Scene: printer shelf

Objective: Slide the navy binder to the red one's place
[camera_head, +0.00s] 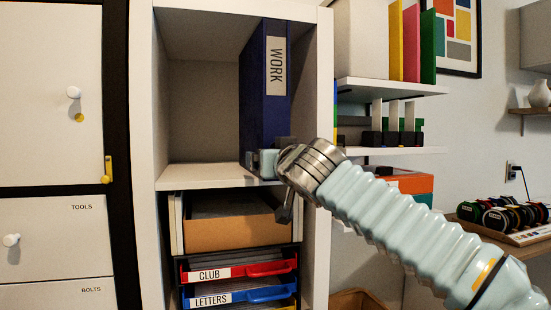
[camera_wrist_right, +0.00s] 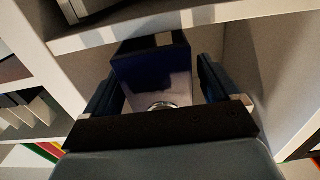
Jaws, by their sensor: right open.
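The navy binder (camera_head: 266,85) stands upright on the floor of the open cubby, near its right wall, with a white WORK label on its spine. My right gripper (camera_head: 264,162) is at the foot of that spine, at the cubby's front edge. In the right wrist view its two dark fingers (camera_wrist_right: 158,85) are apart, and the navy binder (camera_wrist_right: 152,68) shows between and beyond them. Whether either finger touches the binder cannot be told. No red binder shows in either view. My left gripper is not in view.
The cubby floor (camera_head: 200,174) left of the binder is bare. Below are a cardboard-coloured box (camera_head: 228,231), a red CLUB tray (camera_head: 239,268) and a blue LETTERS tray (camera_head: 239,296). White side shelves (camera_head: 390,90) with coloured upright items stand right of the cubby.

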